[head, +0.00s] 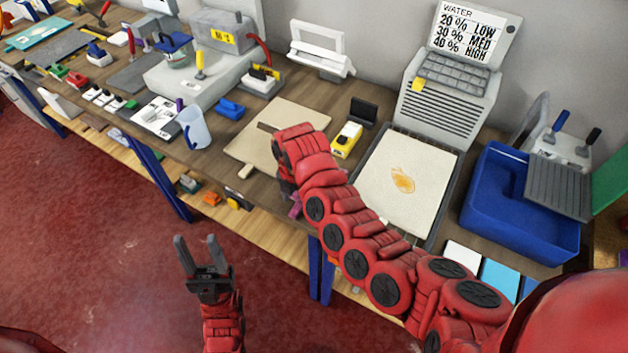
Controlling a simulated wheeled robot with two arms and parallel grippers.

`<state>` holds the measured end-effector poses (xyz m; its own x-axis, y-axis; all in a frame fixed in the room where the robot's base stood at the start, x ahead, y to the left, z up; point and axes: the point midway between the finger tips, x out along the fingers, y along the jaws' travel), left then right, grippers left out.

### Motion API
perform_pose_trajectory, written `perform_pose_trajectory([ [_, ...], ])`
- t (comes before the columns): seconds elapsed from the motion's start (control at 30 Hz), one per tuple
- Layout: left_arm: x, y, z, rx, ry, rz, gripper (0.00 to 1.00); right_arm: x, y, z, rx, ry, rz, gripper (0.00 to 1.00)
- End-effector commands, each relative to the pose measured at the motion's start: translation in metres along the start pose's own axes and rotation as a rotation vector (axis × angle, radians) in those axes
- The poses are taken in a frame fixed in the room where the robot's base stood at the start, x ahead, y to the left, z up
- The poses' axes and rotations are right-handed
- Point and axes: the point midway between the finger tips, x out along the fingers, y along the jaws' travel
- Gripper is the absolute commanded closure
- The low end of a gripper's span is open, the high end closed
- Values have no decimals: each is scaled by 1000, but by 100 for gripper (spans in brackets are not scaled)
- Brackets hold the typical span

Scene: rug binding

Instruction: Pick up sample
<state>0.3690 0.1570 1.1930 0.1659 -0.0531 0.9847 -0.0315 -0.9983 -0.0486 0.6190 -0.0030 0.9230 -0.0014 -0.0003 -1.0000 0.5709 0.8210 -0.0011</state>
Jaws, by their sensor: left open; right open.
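A cream sheet with an orange motif (403,180) lies in a dark tray on the right part of the bench. A plain beige piece (262,128) lies on the bench at the centre, partly hidden by my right arm. I cannot tell which one is the sample. My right gripper (288,188) is at the bench's front edge below the beige piece, mostly hidden by its own wrist; it is open. A small purple thing shows beside it. My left gripper (202,250) is open and empty, over the red floor in front of the bench.
A blue bin (520,205) stands to the right, near a grey device with a water sign (450,85). A yellow-and-white block (346,140) stands between the beige piece and the tray. A clear jug (194,129) and small tools crowd the left. A lower shelf holds small items.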

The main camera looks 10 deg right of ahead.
Motion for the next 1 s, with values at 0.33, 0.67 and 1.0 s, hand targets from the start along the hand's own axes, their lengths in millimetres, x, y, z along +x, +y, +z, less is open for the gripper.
perform_pose_trajectory([
  [0.33, 14, -1, -2, 0, 0, 0, 50, 31, 0, 0, 0, 0, 1, 32],
  [0.67, 14, -1, -2, 0, 0, 0, 50, 31, -1, 0, 0, 0, 1, 78],
  [1.0, 14, -1, -2, 0, 0, 0, 50, 31, -1, 0, 0, -1, 0, 100],
])
